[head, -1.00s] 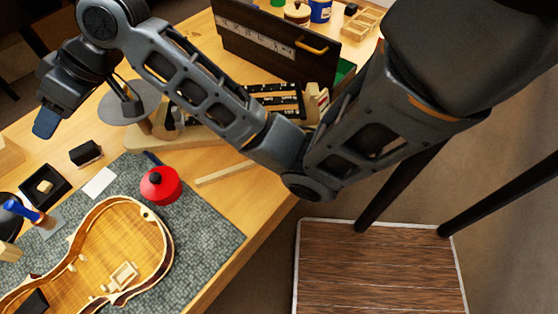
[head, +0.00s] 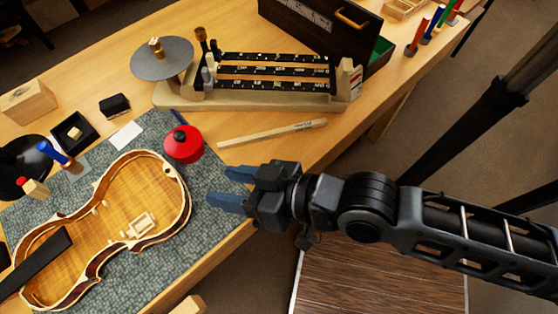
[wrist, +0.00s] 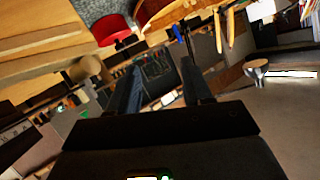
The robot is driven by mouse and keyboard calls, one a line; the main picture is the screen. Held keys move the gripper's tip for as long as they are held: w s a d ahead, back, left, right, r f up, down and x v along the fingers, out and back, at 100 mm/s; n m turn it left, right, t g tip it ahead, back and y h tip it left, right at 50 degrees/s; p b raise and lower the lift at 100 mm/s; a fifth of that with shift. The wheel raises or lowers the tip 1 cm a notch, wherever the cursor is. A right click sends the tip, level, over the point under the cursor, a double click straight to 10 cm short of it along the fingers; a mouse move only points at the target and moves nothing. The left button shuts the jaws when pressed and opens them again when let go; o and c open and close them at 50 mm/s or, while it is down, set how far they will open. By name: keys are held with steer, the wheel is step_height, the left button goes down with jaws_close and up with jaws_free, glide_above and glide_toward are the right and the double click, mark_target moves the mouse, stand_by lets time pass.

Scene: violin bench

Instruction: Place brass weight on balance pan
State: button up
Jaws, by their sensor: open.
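The balance (head: 250,101) stands at the back of the bench, with its round grey pan (head: 162,64) at its left end. A small brass weight (head: 155,44) stands upright on the pan. My gripper (head: 222,188) is open and empty, above the front edge of the bench by the mat. It is well apart from the pan and the weight. In the wrist view my two fingers (wrist: 163,85) are spread with nothing between them.
A violin body (head: 125,215) lies on a grey mat (head: 215,235). A red round container (head: 184,144) stands at the mat's back edge. A wooden stick (head: 272,133) lies before the balance. A dark open box (head: 325,30) stands behind it.

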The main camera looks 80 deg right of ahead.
steer(key=s+d+r+n, duration=0.1)
steer(key=s+r+n, duration=0.1)
steer(key=s, duration=0.4)
steer(key=s+d+r+n+t, duration=0.1)
steer(key=s+d+r+n, duration=0.1)
steer(key=s, duration=0.4)
steer(key=shift+r+y, duration=0.4)
steer(key=shift+r, duration=0.35)
